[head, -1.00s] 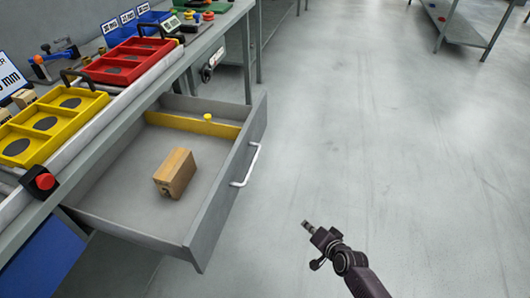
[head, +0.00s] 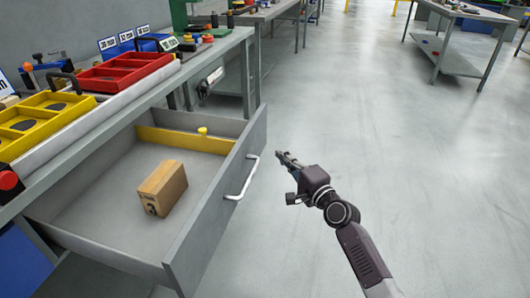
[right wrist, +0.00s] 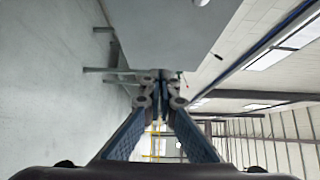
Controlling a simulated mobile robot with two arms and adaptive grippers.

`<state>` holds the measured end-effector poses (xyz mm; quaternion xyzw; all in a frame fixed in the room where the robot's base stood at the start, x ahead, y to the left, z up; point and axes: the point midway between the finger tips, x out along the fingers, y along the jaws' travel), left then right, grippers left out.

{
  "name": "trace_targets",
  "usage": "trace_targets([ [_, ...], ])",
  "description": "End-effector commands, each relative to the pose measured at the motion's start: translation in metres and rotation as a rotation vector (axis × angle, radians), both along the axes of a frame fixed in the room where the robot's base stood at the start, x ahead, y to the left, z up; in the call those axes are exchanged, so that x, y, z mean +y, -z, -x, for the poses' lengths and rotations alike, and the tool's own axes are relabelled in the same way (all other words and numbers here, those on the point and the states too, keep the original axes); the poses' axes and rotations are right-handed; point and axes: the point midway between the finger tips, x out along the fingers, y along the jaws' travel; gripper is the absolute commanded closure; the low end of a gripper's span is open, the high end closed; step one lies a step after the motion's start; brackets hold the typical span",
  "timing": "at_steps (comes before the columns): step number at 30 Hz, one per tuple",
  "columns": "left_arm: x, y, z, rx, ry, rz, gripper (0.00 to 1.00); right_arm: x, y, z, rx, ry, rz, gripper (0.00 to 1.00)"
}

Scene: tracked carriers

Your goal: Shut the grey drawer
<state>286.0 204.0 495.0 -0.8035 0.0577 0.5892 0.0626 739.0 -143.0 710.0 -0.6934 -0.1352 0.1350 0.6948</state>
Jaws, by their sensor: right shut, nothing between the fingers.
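The grey drawer (head: 222,208) stands pulled far out from under the workbench in the head view. Its bar handle (head: 244,180) is on the front panel. Inside lie a wooden block (head: 163,188) and a yellow divider (head: 188,141) with a small yellow knob. My right gripper (head: 282,156) is shut and empty, just right of the handle and seemingly apart from it. In the right wrist view its fingers (right wrist: 161,100) meet, with a grey surface above them. My left gripper is not in view.
The workbench (head: 110,115) carries a yellow tray (head: 50,112) and a red tray (head: 122,72). Open floor (head: 400,180) lies to the right. Another table (head: 455,50) stands far off at the back right.

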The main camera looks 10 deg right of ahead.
Motion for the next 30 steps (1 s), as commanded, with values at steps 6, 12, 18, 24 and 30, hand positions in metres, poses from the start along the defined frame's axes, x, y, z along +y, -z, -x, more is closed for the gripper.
trace_targets([
  [6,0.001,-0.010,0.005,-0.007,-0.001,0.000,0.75,0.023,0.000,-0.034,0.001,-0.002,-0.002,1.00],
  [12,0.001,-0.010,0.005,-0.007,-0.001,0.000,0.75,0.044,0.000,-0.043,0.000,-0.001,0.000,1.00],
  [18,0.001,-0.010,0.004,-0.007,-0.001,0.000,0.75,0.049,0.001,-0.045,0.000,0.000,0.002,1.00],
  [24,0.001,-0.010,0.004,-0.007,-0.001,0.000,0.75,0.049,0.001,-0.045,0.000,0.000,0.002,1.00],
  [30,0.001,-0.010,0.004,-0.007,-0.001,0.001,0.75,0.049,0.001,-0.045,0.000,0.000,0.002,1.00],
])
